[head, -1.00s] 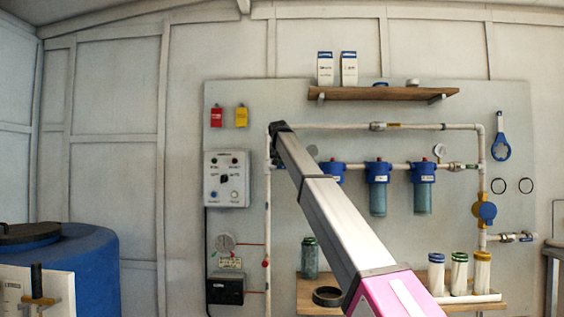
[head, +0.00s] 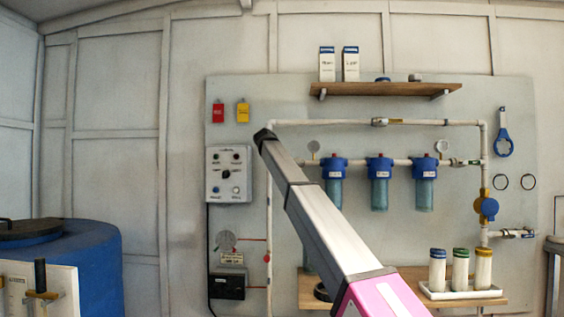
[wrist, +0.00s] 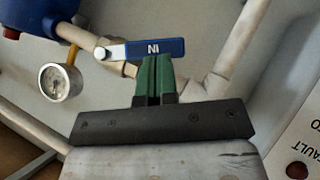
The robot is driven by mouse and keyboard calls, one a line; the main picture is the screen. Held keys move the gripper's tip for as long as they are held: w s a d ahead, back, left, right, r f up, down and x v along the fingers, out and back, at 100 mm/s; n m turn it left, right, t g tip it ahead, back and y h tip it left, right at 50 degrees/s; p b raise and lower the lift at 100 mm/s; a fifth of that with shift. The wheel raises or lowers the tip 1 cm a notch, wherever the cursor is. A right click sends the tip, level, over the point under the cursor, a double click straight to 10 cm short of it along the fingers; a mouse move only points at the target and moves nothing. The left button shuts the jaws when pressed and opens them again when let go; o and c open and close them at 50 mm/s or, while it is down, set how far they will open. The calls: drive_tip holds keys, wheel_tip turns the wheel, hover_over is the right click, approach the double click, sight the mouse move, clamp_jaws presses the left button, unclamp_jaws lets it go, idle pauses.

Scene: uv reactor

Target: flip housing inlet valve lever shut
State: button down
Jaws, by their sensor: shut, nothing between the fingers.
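The inlet valve lever (wrist: 160,48) is a blue handle marked "IN", upside down in the wrist view. It extends right from a metal pivot end (wrist: 101,52) over the brass valve body. My gripper (wrist: 154,60) has green fingers, closed together and empty. The fingertips are at the lower edge of the lever near its middle; I cannot tell whether they touch it. In the head view my arm covers the lever and valve, and the gripper itself does not show.
A pressure gauge (wrist: 60,82) and a blue filter housing (wrist: 33,12) are left of the lever in the wrist view. A white pipe (wrist: 232,62) runs on its right. The control box (head: 229,174) hangs on the panel, left of my arm in the head view.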

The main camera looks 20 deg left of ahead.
drive_tip(key=d+f+n+t+h, duration=0.3)
drive_tip(key=f+n+t+h, duration=0.1)
drive_tip(key=f+n+h, duration=0.1)
drive_tip(key=shift+w+d+f+n+t+h, duration=0.3)
drive_tip(key=shift+w+f+h, duration=0.1)
drive_tip(key=shift+h, duration=0.2)
idle(0.8)
drive_tip(key=shift+w+a, duration=0.1)
